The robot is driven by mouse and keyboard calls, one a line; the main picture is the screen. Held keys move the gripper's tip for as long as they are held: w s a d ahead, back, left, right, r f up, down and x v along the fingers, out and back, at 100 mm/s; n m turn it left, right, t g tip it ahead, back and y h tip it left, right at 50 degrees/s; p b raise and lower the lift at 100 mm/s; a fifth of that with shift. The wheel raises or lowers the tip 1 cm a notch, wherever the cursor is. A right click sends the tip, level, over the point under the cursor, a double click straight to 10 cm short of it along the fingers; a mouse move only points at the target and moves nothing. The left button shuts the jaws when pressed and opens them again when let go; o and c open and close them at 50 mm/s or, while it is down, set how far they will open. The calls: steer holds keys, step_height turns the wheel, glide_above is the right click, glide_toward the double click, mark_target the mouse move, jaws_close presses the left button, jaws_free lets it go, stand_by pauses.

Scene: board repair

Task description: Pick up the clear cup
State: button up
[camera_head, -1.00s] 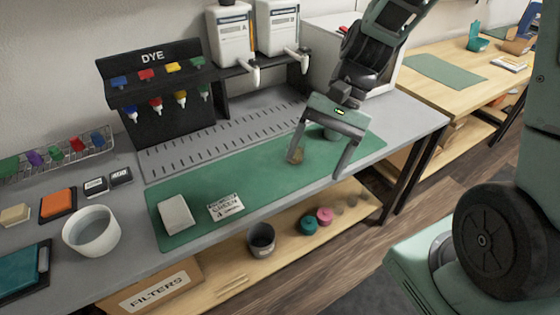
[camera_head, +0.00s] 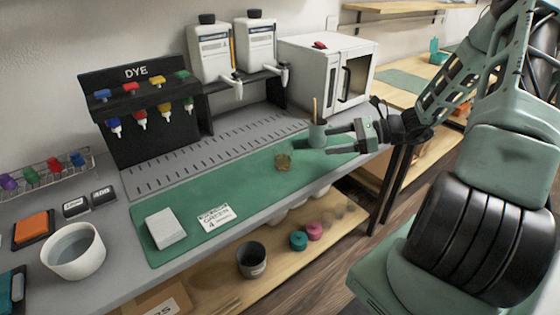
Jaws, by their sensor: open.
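A small see-through cup (camera_head: 283,161) with a brownish tint stands on the green mat (camera_head: 240,185), left of my gripper. I take it for the clear cup, though it is small in the picture. My gripper (camera_head: 331,140) is open and empty, low over the right part of the mat, with its fingers pointing left. A grey-green cup (camera_head: 317,135) with a thin stick in it stands just beyond the fingertips. I cannot tell whether the upper finger touches that cup.
A white box (camera_head: 165,229) and a "GREEN" card (camera_head: 215,217) lie on the mat's left part. A dye rack (camera_head: 150,118) and two white dispensers (camera_head: 210,50) stand behind. A white bowl (camera_head: 72,251) is at left. Between the card and clear cup the mat is free.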

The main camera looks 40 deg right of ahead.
mark_target(283, 149)
steer(key=x, duration=1.5)
steer(key=shift+d+f, duration=0.1)
steer(key=c, duration=1)
